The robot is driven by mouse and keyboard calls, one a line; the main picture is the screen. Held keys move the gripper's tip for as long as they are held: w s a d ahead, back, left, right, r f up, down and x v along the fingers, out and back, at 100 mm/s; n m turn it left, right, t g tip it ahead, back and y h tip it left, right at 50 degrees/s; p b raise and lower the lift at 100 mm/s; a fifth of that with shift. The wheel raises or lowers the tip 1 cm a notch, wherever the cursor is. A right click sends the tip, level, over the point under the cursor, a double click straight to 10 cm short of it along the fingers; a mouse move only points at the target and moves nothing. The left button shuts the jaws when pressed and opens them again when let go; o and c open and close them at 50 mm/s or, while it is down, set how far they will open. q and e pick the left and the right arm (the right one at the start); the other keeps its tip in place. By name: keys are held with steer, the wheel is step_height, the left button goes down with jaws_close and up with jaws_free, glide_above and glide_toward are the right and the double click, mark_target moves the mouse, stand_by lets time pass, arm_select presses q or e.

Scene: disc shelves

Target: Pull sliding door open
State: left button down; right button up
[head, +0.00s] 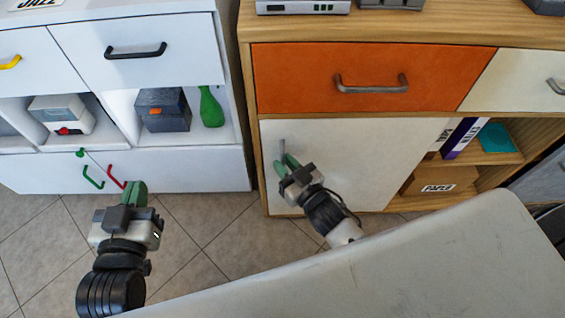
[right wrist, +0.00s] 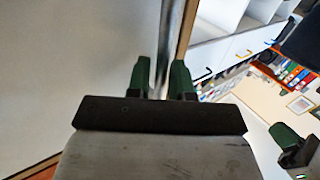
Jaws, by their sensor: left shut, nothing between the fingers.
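The sliding door (head: 345,165) is a cream-white panel in the lower part of the wooden cabinet, under an orange drawer. It covers the left and middle of the lower opening. Its grey upright handle (head: 283,147) is near the door's left edge. My right gripper (head: 285,162) is at this handle, with its green fingers on either side. In the right wrist view the handle (right wrist: 166,50) runs up between the two fingers (right wrist: 161,80), which look shut on it. My left gripper (head: 134,190) is shut and empty, low in front of the white cabinet.
Right of the door is an open shelf with binders (head: 460,138) and a cardboard box (head: 430,183). The white cabinet (head: 200,168) stands at left, across a narrow gap. A pale table surface (head: 440,255) fills the lower right. Tiled floor (head: 215,225) is clear between.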

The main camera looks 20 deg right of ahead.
arm_select(q)
steer(key=shift+r+t, duration=0.35)
steer(key=shift+t, duration=0.05)
arm_select(e)
steer(key=shift+w+a, duration=0.15)
steer(key=shift+w, duration=0.3)
jaws_close()
arm_select(q)
steer(key=shift+w, duration=0.1)
